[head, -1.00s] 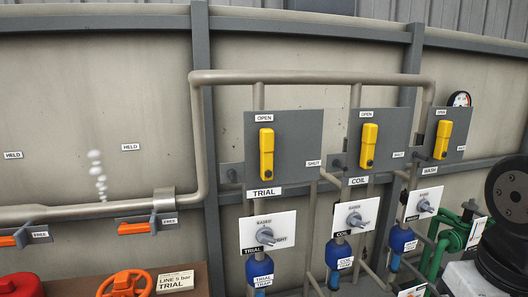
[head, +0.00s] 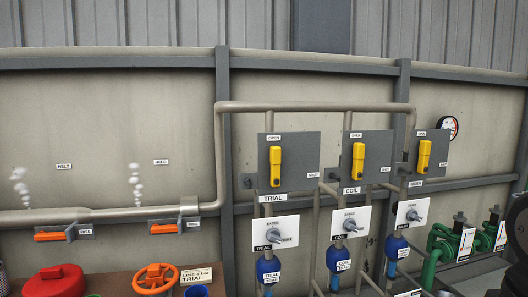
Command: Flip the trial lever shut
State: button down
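The trial lever (head: 275,166) is a yellow handle on a grey plate (head: 304,151) at the left of a row of three plates in the head view. It stands upright, pointing up to the OPEN label (head: 274,138). The SHUT label (head: 312,174) is at the right side of the plate. A TRIAL label (head: 273,198) sits below the plate. My gripper is not in view, and nothing is seen touching the lever.
The coil lever (head: 358,162) and wash lever (head: 424,155) also stand upright at OPEN. Knobs on white plates (head: 275,233) are below. Two orange handles (head: 163,228) are on the left pipe, with white puffs (head: 135,180) above. An orange wheel (head: 154,279) and green pipes (head: 455,240) stand lower.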

aim_at(275, 151)
jog(key=u, duration=0.95)
jog(key=i, duration=0.6)
jog(key=z, duration=0.45)
